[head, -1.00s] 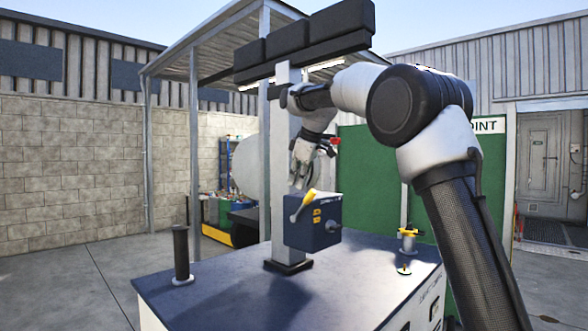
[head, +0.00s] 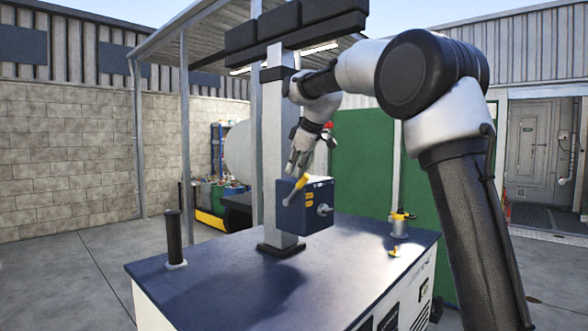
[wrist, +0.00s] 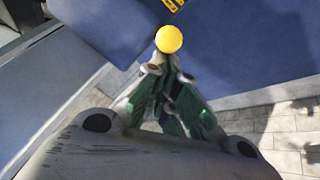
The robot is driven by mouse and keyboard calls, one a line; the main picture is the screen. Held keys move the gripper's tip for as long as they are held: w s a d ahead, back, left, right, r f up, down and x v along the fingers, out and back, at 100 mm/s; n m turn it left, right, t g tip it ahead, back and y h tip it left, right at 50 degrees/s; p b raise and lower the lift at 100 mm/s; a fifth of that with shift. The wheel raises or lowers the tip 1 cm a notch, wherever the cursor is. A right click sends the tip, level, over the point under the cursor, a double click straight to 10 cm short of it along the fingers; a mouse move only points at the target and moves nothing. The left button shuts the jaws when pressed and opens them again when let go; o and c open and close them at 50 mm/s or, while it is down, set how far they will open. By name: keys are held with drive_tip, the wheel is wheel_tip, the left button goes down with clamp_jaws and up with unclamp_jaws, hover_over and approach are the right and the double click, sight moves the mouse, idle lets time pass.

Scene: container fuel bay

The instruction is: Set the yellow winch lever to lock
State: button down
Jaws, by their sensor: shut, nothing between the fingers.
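The winch is a dark blue box (head: 318,212) on the front of the grey post, with yellow labels and a small silver handle on its face. Its yellow lever (head: 297,187) slants up and to the right in the head view. In the wrist view its round yellow knob (wrist: 168,39) is just beyond the fingertips. My gripper (head: 295,174) is shut and empty, pointing down at the lever's top from the left. In the wrist view the gripper (wrist: 165,68) is right by the knob; I cannot tell whether they touch. The lever's shaft is hidden there.
The post (head: 277,150) rises from a blue-topped cabinet (head: 230,290). A black upright handle (head: 174,238) stands at its left, and small yellow fittings (head: 401,216) at its right. Bare cabinet top lies in front of the winch.

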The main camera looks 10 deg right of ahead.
drive_tip(key=shift+s+d, duration=0.1)
drive_tip(key=shift+s, duration=0.1)
drive_tip(key=s+d+f+t, duration=0.1)
drive_tip(key=s+f, duration=0.1)
drive_tip(key=f, duration=0.2)
drive_tip(key=s+d+f+y, duration=0.1)
drive_tip(key=s+d+f, duration=0.1)
drive_tip(key=s+f, duration=0.1)
drive_tip(key=shift+s+d+f+t, duration=0.3)
drive_tip(key=shift+s+f+t, duration=0.1)
drive_tip(key=shift+f, duration=0.45)
drive_tip(key=shift+f, duration=0.15)
drive_tip(key=s+d+r, duration=0.3)
drive_tip(key=s+r, duration=0.3)
drive_tip(key=s, duration=0.3)
drive_tip(key=shift+s+r, duration=0.2)
drive_tip(key=shift+s, duration=0.05)
